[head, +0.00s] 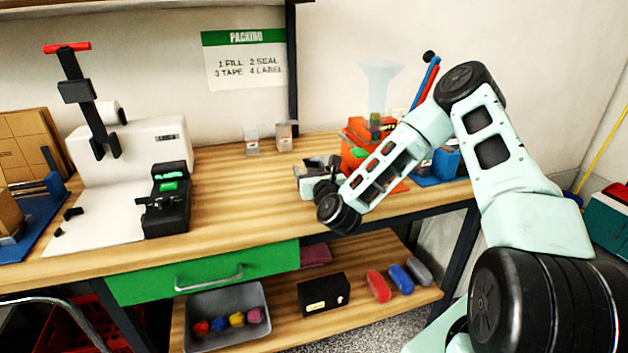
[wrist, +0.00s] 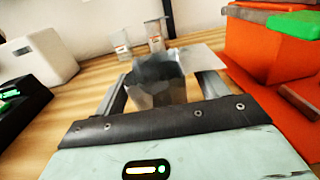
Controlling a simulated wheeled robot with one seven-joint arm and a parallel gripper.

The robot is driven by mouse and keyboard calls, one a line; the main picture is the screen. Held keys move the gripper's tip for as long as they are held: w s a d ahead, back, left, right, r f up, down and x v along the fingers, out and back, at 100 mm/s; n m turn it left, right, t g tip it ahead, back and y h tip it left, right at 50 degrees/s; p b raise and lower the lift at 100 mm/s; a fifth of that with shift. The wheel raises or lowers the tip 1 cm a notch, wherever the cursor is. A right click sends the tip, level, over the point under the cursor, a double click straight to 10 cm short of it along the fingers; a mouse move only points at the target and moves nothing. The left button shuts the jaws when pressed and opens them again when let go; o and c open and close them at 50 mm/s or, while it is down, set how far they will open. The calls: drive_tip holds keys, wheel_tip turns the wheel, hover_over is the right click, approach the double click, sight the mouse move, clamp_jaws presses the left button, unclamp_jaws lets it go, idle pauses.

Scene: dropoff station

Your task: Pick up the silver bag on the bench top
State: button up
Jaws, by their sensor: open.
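The silver bag (wrist: 157,79) stands on the wooden bench top (wrist: 75,108) in the wrist view. It is shiny, grey and creased, with a pale flat patch at its upper right. My gripper (wrist: 164,86) is open, with one finger to the left of the bag and one to the right. The bag shows between the fingers; its lower part is hidden behind the dark edge of my gripper. In the head view my gripper (head: 318,170) is low over the middle of the bench, and I cannot clearly tell the bag from the fingers there.
Two small clear containers (head: 252,142) (head: 285,136) stand behind my gripper. An orange machine (head: 357,158) is close on its right. A white sealer (head: 130,155) and a black device (head: 168,200) stand to the left. The bench between them and my gripper is clear.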

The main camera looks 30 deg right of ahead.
drive_tip(key=c, duration=1)
drive_tip(key=shift+c, duration=0.2)
